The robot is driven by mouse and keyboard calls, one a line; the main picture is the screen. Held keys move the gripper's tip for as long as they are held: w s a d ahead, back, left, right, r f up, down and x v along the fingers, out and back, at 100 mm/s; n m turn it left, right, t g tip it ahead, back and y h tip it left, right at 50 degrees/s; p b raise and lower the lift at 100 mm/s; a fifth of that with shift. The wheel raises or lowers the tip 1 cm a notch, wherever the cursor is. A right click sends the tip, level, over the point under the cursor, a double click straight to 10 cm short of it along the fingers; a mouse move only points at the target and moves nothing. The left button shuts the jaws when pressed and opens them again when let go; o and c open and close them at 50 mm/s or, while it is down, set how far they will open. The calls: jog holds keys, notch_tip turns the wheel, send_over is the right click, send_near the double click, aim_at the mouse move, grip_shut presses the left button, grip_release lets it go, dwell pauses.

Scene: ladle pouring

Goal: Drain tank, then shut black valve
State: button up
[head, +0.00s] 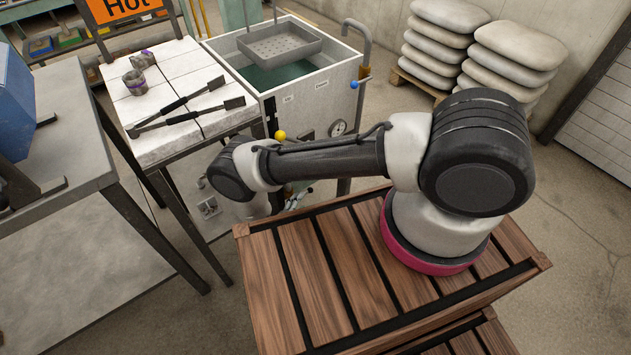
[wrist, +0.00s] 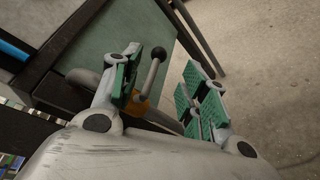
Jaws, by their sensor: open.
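The grey tank (head: 312,78) stands beyond my arm in the head view, with dark green liquid inside. A grey perforated tray (head: 279,45) sits at its top. In the wrist view, a black ball-ended lever (wrist: 151,72) rises from a brass-coloured valve body (wrist: 141,106). My gripper (wrist: 165,88) is open, with green-padded fingers on either side of the lever. The lever is closer to the left finger; I cannot tell whether they touch. Nothing is clearly held. In the head view my arm hides most of the tank's lower front, and the black valve is not clear there.
A yellow knob (head: 281,135), a blue handle (head: 354,85) and a round gauge (head: 338,128) are on the tank. A white-topped table (head: 180,62) with long tongs (head: 190,105) stands to its left. Stacked sacks (head: 436,45) are behind right. Floor right is clear.

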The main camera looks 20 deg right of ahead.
aim_at(309, 192)
jog(key=x, duration=0.8)
jog(key=shift+w+d, duration=0.25)
grip_shut()
